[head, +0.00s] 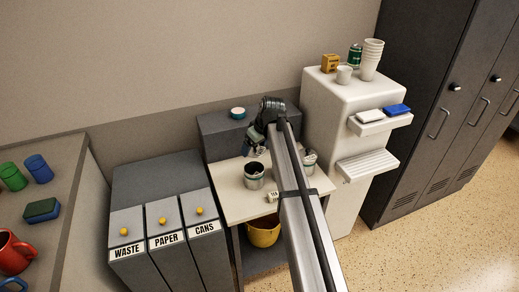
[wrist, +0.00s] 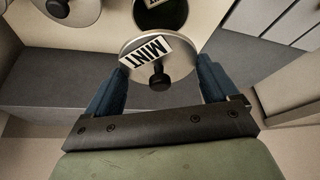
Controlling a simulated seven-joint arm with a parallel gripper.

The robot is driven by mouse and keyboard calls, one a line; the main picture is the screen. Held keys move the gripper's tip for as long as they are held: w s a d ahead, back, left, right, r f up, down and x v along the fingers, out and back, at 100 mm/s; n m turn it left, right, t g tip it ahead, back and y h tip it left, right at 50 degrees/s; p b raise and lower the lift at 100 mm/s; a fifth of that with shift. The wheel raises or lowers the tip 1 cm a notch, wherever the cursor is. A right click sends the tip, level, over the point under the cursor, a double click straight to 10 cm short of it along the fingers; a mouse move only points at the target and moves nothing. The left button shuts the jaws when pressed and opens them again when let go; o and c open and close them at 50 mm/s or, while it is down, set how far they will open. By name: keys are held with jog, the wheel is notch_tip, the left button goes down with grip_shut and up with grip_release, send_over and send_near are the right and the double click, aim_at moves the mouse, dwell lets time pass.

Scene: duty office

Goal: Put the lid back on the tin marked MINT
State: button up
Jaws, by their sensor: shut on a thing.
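My gripper (wrist: 162,70) is shut on a round pale metal lid (wrist: 180,52), with one blue finger at each side of its rim. The lid has a black knob, and a white label reading MINT shows across its face. Just beyond the lid is an open tin with a dark inside (wrist: 160,14), partly cut off by the top edge. In the head view an open tin (head: 254,182) stands on the small table (head: 230,207), and my gripper (head: 254,143) is above and behind it. The lid is hard to make out there. The tin's own marking is not readable.
Another tin (head: 309,158) stands right of my arm, partly hidden. A small white tag (head: 272,197) lies at the table's front. A second knobbed lid (wrist: 75,12) shows upper left in the wrist view. A grey ledge (head: 215,130) and white cabinet (head: 330,105) border the table.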

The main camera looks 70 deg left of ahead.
jog(key=shift+s+d+n+g, duration=0.15)
jog(key=shift+n+g, duration=0.05)
jog(key=shift+n, duration=0.3)
jog(key=shift+s+d+n+g, duration=0.1)
jog(key=shift+s+n+g, duration=0.1)
jog(key=shift+n, duration=0.3)
jog(key=shift+d+n+h, duration=0.1)
jog(key=shift+n+h, duration=0.3)
jog(key=shift+n, duration=0.4)
jog(key=shift+f, duration=0.15)
jog(key=shift+f, duration=3.05)
jog(key=shift+f, duration=0.2)
jog(key=o, duration=0.8)
jog(key=shift+r, duration=0.15)
